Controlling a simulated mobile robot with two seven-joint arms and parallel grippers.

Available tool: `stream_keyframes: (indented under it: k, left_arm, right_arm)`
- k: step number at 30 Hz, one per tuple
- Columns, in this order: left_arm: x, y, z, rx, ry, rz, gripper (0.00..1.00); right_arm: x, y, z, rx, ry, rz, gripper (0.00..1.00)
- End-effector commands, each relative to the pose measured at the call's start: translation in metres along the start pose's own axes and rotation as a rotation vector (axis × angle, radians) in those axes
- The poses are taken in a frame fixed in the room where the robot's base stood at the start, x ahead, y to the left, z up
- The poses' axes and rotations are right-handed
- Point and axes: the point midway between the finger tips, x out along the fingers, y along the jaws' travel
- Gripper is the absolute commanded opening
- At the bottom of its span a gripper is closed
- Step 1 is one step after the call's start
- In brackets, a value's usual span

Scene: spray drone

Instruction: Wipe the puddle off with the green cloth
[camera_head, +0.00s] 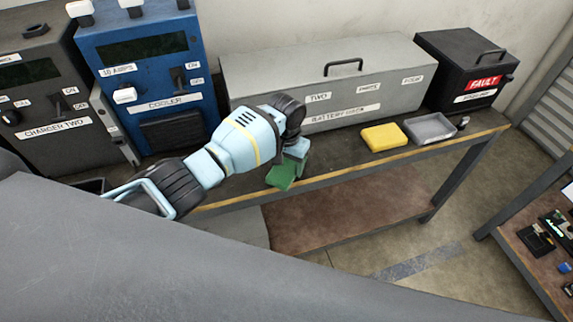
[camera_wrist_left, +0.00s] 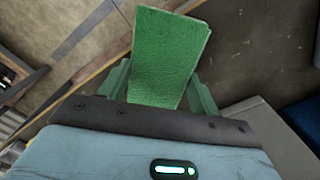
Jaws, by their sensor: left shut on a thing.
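The green cloth (camera_head: 281,176) is held by my left gripper (camera_head: 293,166) at the front edge of the workbench. In the left wrist view the cloth (camera_wrist_left: 168,50) is a folded green pad between the two fingers of my left gripper (camera_wrist_left: 158,85), which is shut on it. The bench top (camera_head: 335,151) shows beyond the cloth. I cannot make out a puddle in either view; my left arm and the cloth hide part of the bench. My right gripper is not in view.
On the bench stand a dark charger box (camera_head: 50,95), a blue cooler (camera_head: 155,75), a long grey battery case (camera_head: 325,85), a black fault box (camera_head: 468,75), a yellow block (camera_head: 384,137) and a grey tray (camera_head: 430,128). Another table (camera_head: 530,255) stands at right.

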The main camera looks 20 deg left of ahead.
Motion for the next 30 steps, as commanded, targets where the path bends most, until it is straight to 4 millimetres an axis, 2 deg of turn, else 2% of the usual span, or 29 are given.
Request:
stream_keyframes:
  k: [15, 30]
  left_arm:
    - [-0.045, 0.000, -0.001, -0.001, 0.004, -0.001, 0.26]
    - [-0.052, 0.000, -0.001, -0.001, 0.003, -0.001, 0.26]
  right_arm:
    - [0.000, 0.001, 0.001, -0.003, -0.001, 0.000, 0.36]
    - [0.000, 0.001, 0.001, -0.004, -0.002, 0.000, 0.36]
